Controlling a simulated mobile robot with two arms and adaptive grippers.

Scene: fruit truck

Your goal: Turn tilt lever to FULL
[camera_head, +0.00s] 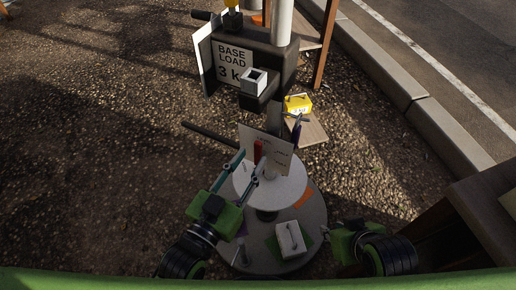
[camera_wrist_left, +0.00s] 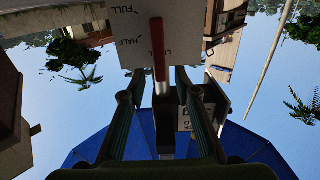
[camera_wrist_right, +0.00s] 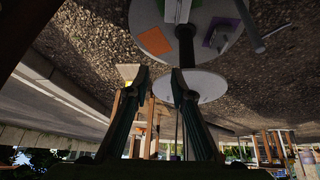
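The tilt lever is a short red bar (camera_head: 258,150) in front of a white label plate (camera_head: 278,152) above the round grey stand. In the left wrist view the red lever (camera_wrist_left: 157,45) crosses the plate (camera_wrist_left: 185,12), which reads FULL and HALF, with a third word partly hidden behind it. My left gripper (camera_wrist_left: 159,76) is open, one finger on each side of the lever's near end, with gaps showing. It also reaches the lever in the head view (camera_head: 252,157). My right gripper (camera_wrist_right: 162,75) is open and empty, low at the right of the stand. I cannot tell which mark the lever points to.
The stand has an upper disc (camera_head: 240,184) and a larger lower disc (camera_head: 312,240) bearing a white weight (camera_head: 291,239) on a green patch. A dark post with a BASE LOAD sign (camera_head: 231,62) rises behind. A yellow weight (camera_head: 298,103) lies beyond. Gravel at left is clear.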

